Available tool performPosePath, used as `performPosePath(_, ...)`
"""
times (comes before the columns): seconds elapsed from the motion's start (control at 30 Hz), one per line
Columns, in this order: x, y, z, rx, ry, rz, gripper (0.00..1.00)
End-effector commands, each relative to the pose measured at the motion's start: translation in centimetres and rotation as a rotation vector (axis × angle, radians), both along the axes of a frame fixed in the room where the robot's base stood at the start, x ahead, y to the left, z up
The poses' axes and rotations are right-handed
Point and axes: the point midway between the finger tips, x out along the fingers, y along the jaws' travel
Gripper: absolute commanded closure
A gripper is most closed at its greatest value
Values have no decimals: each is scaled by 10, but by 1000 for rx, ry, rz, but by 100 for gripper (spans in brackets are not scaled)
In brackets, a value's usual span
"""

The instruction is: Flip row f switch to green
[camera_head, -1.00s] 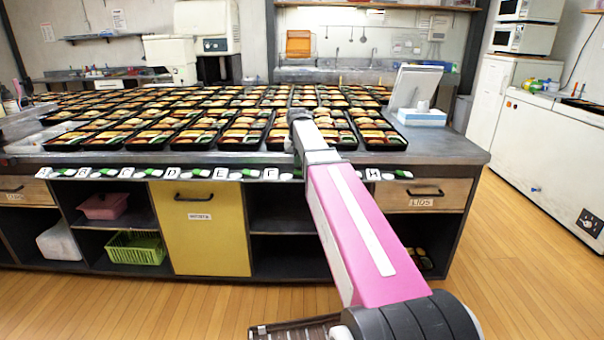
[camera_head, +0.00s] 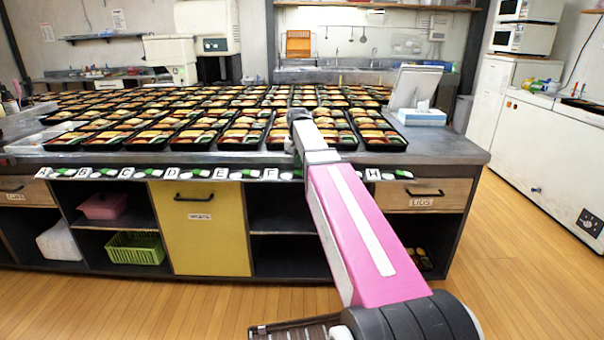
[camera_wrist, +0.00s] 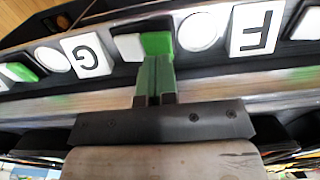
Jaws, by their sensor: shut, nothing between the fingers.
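The row F switch (camera_wrist: 142,44) is a rocker with a white half and a green half, on the dark front strip. In the wrist view it lies between the upside-down F label (camera_wrist: 255,27) and the G label (camera_wrist: 86,54), with a round white disc (camera_wrist: 202,27) beside it. My gripper (camera_wrist: 155,60) is shut and empty, its green fingertips at the switch's green half; I cannot tell whether they press it. In the head view the F label (camera_head: 271,174) shows left of my pink arm, which hides my fingertips.
Bento trays (camera_head: 240,141) cover the counter (camera_head: 440,150) above the strip. Other lettered switches run along the front edge on both sides. A yellow cabinet door (camera_head: 200,230) and open shelves lie below. A tablet stand and tissue box (camera_head: 422,117) are at the right.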

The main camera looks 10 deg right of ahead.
Motion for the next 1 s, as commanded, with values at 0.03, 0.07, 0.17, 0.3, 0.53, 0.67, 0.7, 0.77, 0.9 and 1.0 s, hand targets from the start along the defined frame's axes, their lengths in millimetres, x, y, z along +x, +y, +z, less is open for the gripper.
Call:
performPosePath(0.03,0,0,-1,0,0,0,100)
performPosePath(0.07,0,0,-1,0,0,0,100)
performPosePath(0.17,0,0,-2,0,0,0,100)
performPosePath(0.3,0,0,-4,0,0,0,100)
performPosePath(0.53,0,0,-7,0,0,0,100)
performPosePath(0.67,0,0,-9,0,0,0,100)
performPosePath(0.7,0,0,-9,0,0,0,100)
performPosePath(0.77,0,0,-10,0,0,0,100)
performPosePath(0.9,0,0,-12,0,0,0,100)
performPosePath(1.0,0,0,-13,0,0,0,100)
